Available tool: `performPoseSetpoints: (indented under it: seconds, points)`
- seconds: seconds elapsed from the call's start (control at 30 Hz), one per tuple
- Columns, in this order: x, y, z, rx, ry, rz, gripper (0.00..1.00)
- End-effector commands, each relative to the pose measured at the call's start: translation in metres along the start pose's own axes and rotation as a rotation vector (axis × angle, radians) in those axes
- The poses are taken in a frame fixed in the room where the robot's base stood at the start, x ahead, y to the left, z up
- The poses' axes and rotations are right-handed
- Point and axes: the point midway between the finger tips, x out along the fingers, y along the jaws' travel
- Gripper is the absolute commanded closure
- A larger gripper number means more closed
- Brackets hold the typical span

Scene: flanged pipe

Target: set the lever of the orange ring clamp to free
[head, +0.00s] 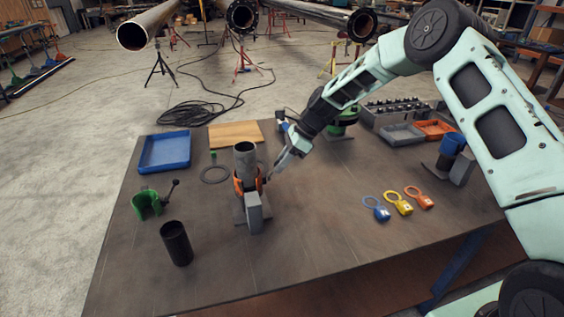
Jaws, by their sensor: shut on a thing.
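The orange ring clamp (240,186) sits around a grey upright pipe (245,160) that stands on a plate on the table, left of centre. My gripper (273,176) reaches in from the upper right and is at the right side of the clamp. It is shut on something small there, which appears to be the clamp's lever. The fingers cover most of the lever, so its setting cannot be told. A grey block (254,213) stands in front of the clamp.
Around the clamp are a green clamp with a lever (146,205), a black tube (176,243), a dark ring (215,174), a blue tray (164,152) and a wooden board (235,134). Coloured tags (400,204) lie at right. The table's front middle is clear.

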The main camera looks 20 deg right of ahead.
Motion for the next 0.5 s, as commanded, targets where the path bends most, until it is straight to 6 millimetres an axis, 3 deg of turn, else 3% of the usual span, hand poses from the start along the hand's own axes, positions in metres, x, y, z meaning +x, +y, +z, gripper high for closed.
performPoseSetpoints:
  seconds: [0.03, 0.1, 0.5]
  points:
    - [0.0009, 0.0004, 0.0004, 0.000, -0.001, 0.001, 0.74]
    - [0.0009, 0.0004, 0.0004, 0.000, -0.001, 0.001, 0.59]
    - [-0.0071, -0.0007, -0.0005, 0.000, -0.001, -0.002, 0.59]
